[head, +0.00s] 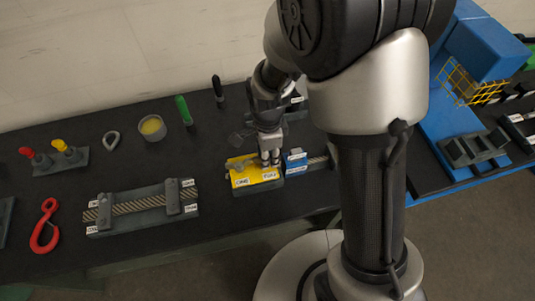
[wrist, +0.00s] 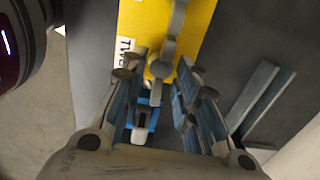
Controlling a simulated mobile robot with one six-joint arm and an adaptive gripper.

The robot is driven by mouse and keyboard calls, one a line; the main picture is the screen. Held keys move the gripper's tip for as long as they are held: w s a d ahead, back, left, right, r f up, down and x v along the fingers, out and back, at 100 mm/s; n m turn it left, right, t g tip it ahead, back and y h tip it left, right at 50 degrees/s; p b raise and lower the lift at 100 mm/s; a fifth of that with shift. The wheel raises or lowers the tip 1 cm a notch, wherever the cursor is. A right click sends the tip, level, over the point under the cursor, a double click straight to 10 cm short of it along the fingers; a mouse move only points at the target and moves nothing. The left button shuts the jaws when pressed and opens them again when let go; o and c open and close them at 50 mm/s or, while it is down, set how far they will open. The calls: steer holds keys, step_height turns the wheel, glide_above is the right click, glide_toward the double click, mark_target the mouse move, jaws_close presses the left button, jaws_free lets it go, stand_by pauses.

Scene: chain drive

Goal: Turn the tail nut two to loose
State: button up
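A yellow block (head: 243,179) with labels that appear to read ONE and TWO lies on the dark bench in the head view. It also shows in the wrist view (wrist: 196,22), with a grey rod and rounded grey fittings along its top. A grey nut-like piece (wrist: 161,68), taken as tail nut two, sits beside the partly hidden TWO label (wrist: 125,48). My gripper (head: 270,160) is low over the block's right end. In the wrist view my gripper (wrist: 163,75) is open, with a finger either side of this piece. Contact cannot be told.
A small blue block (head: 295,160) with labels and a rope stand just right of the yellow block. A rope fixture (head: 140,207), red hook (head: 45,227), round tin (head: 152,127) and green-handled tool (head: 184,110) lie to the left. Bare bench lies in front of the yellow block.

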steer(key=shift+c, duration=0.3)
jaws_close()
steer(key=shift+n, duration=0.3)
